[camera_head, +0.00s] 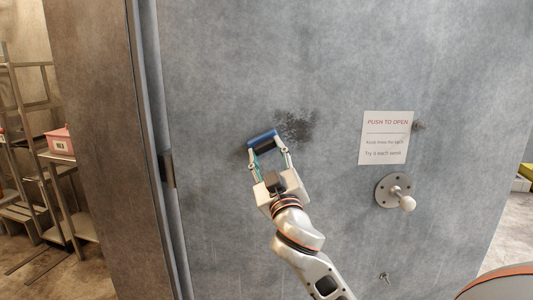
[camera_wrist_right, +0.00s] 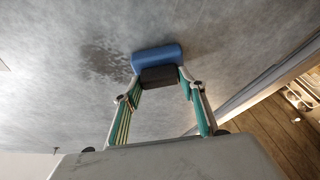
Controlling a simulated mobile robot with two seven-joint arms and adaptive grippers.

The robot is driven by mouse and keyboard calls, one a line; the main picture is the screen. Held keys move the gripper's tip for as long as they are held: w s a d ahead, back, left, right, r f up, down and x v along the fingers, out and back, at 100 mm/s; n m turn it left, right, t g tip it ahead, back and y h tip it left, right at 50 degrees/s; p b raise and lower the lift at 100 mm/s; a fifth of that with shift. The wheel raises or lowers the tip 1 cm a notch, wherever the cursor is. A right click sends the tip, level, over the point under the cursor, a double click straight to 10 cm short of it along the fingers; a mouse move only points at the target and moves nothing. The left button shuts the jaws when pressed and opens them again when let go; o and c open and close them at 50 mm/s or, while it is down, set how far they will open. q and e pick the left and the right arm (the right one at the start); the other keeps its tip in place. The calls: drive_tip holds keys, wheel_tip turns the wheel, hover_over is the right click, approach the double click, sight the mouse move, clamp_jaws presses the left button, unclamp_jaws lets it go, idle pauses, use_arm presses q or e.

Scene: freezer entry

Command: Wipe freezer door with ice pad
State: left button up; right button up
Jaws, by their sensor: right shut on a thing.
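The grey freezer door (camera_head: 250,60) fills most of the head view. A dark patch (camera_head: 295,126) marks its surface; it also shows in the right wrist view (camera_wrist_right: 103,62). My right gripper (camera_head: 266,150) is shut on the blue ice pad (camera_head: 262,138), gripping a dark block on its back. In the right wrist view the blue pad (camera_wrist_right: 157,56) lies against or very near the door, right beside the dark patch. Whether it touches the door is hard to tell. In the head view the pad is just left of the patch. My left gripper is not in view.
A white sign reading "PUSH TO OPEN" (camera_head: 387,138) is on the door at right, above a round knob (camera_head: 396,191). A smaller dark spot (camera_head: 418,126) is beside the sign. Metal shelves with a pink box (camera_head: 60,141) stand at far left, past the door frame (camera_head: 100,120).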

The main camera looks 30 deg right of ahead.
drive_tip(key=shift+s+d+p, duration=0.55)
drive_tip(key=shift+s+d, duration=0.3)
drive_tip(key=shift+d, duration=0.6)
drive_tip(key=shift+s+d+p, duration=0.5)
drive_tip(key=shift+s+d, duration=0.4)
drive_tip(key=shift+d, duration=0.55)
drive_tip(key=shift+s+d+p, duration=0.55)
drive_tip(key=shift+s+d, duration=0.3)
drive_tip(key=shift+d, duration=0.6)
drive_tip(key=shift+d, duration=0.1)
